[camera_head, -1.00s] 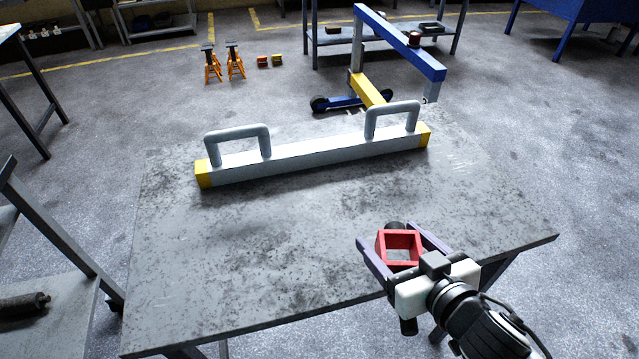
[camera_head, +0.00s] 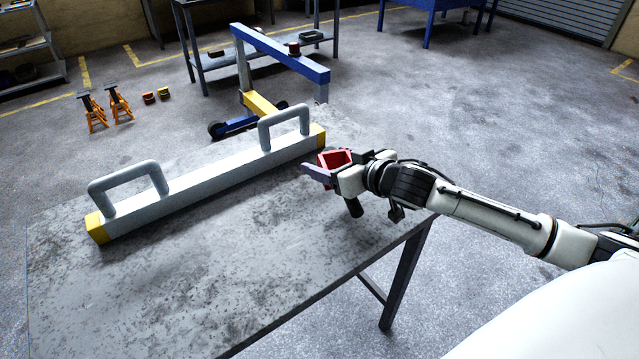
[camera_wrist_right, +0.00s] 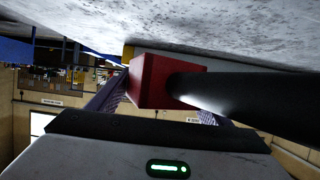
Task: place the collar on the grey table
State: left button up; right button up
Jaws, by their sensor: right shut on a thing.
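The collar (camera_head: 335,157) is a red, hollow square piece. My right gripper (camera_head: 330,165) is shut on it, with one finger on each side. In the head view it is over the right back part of the grey table (camera_head: 240,270), close to the beam's yellow right end. In the right wrist view the collar (camera_wrist_right: 160,80) shows between the fingers, with the table surface (camera_wrist_right: 200,25) along the top of the picture. A dark rod (camera_wrist_right: 250,100) crosses in front of the collar's right side. I cannot tell whether the collar touches the table. My left gripper is out of view.
A grey beam (camera_head: 205,185) with two loop handles and yellow ends lies across the table's back. Behind it stands a blue and yellow hoist (camera_head: 280,55). The table's front and middle are clear. Orange stands (camera_head: 95,110) are on the floor at the left.

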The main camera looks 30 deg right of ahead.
jog(key=shift+f+b, duration=0.35)
jog(key=shift+f, duration=2.45)
jog(key=o, duration=1.5)
jog(key=shift+f, duration=0.1)
jog(key=shift+o, duration=0.2)
jog(key=shift+s, duration=0.1)
jog(key=p+v, duration=0.1)
jog(key=v, duration=1.1)
